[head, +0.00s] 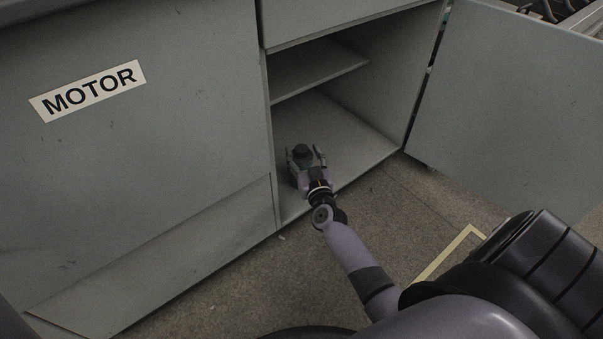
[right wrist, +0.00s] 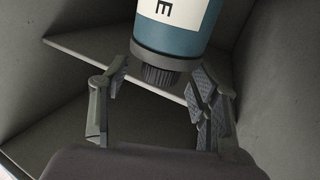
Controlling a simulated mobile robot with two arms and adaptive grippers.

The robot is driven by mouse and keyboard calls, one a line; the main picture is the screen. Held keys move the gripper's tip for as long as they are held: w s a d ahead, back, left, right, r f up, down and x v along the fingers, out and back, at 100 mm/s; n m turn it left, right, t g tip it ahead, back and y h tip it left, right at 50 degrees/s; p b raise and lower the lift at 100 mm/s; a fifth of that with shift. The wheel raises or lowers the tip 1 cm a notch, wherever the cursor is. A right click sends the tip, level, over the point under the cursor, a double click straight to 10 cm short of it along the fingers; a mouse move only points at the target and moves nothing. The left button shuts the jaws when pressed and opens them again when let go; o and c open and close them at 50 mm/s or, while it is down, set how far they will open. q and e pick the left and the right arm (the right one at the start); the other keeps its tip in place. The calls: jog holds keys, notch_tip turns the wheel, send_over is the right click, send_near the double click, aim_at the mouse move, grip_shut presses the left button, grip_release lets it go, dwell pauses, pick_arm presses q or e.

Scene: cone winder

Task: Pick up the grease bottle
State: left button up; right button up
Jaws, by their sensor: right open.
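The grease bottle (head: 302,149) stands on the floor of the open cabinet compartment, near its left wall. My right gripper (head: 305,158) is open at the bottle. Its fingers (right wrist: 160,82) lie on either side of the cap end; I cannot tell whether either touches. My left gripper is out of view.
The cabinet has a shelf (head: 318,67) above the compartment floor (head: 365,148). A door (head: 510,105) stands swung open on the right. A closed panel marked MOTOR (head: 88,91) is on the left. The compartment floor right of the bottle is clear.

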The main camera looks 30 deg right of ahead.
jog(key=shift+x, duration=1.1)
grip_shut()
